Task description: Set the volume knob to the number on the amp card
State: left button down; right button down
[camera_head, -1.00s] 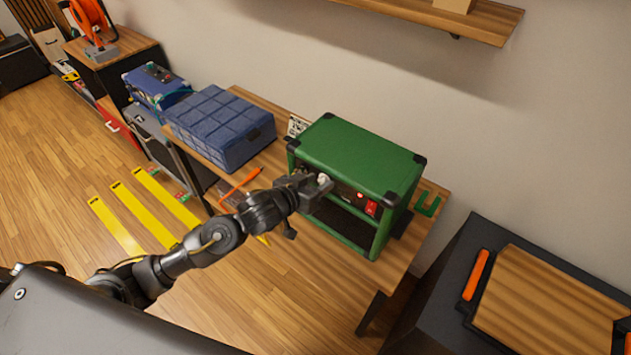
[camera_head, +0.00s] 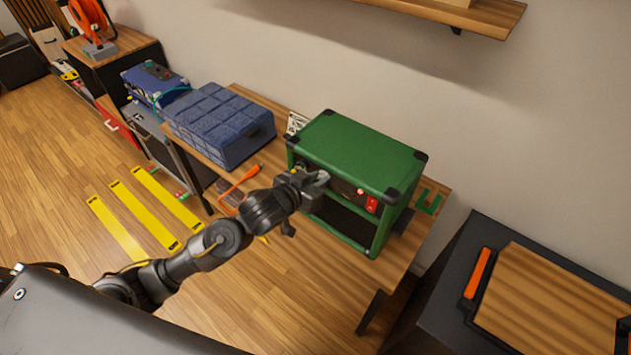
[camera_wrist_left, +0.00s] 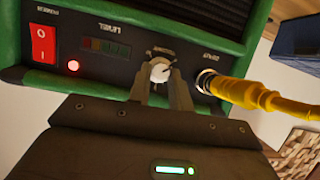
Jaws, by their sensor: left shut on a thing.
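The green amp (camera_head: 360,150) stands on the wooden table, its front panel facing my left arm. My left gripper (camera_head: 318,180) is at that panel. In the left wrist view the gripper (camera_wrist_left: 160,86) is shut on the silver-white volume knob (camera_wrist_left: 159,70), one finger on each side. The lettering above the knob is too small to read, and the fingers hide part of its dial. A small white card with dark marks (camera_head: 297,123) stands behind the amp's left end; its number cannot be read. My right gripper is not in view.
A yellow cable plug (camera_wrist_left: 250,93) sits in the socket beside the knob. A red power switch (camera_wrist_left: 43,42) and a lit red lamp (camera_wrist_left: 73,66) are on the panel's other side. A blue quilted case (camera_head: 220,125) stands left of the amp; a green bracket (camera_head: 429,203) is right.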

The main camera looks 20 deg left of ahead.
pick_arm(q)
notch_tip(320, 180, down, 2)
jog(key=m+t+h+p, duration=0.1)
jog(key=m+t+p, duration=0.1)
jog(key=m, duration=0.9)
jog(key=m+t+h+p, duration=0.1)
jog(key=m+t+p, duration=0.2)
jog(key=m, duration=0.8)
jog(key=m+t+p, duration=0.3)
jog(key=m+p, duration=0.3)
jog(key=m, duration=0.6)
jog(key=shift+h, duration=0.4)
jog(key=shift+f+m, duration=0.1)
jog(key=shift+m, duration=0.3)
jog(key=c, duration=1.3)
grip_release()
